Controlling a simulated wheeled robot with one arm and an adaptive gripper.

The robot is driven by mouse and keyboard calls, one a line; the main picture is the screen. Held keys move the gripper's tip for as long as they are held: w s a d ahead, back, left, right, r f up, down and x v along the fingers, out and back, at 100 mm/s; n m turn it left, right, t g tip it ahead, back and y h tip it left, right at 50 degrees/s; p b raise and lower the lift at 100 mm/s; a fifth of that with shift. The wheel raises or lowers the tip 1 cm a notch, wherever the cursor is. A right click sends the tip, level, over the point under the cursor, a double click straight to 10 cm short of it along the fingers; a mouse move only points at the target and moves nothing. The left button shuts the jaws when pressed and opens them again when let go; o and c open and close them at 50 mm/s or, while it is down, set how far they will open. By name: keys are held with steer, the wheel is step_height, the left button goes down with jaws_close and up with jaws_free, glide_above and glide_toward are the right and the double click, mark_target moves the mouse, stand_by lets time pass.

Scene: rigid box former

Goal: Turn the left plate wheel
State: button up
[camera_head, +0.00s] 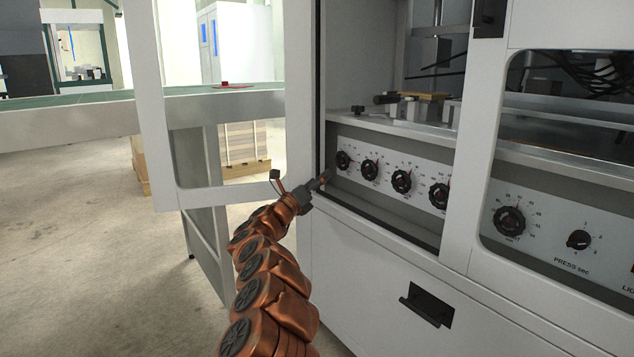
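A row of black round wheels with numbered scales sits on the grey panel inside the open cabinet. The leftmost wheel (342,160) is near the inner left edge. Beside it to the right are a second wheel (369,169), a third wheel (401,181) and a fourth wheel (438,195). Their labels are too small to read, so I cannot tell which is the left plate wheel. My gripper (324,180) points at the panel, just below and left of the leftmost wheel, apparently apart from it. Its fingers are too small to judge.
The open door (160,120) stands left of my arm. An upright frame post (478,150) separates the opening from another panel with a larger wheel (508,221) and a small knob (578,240). A drawer handle (427,304) sits below. The floor at left is clear.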

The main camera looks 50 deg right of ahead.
steer(key=shift+a, duration=0.45)
steer(key=shift+s, duration=0.1)
stand_by(0.4)
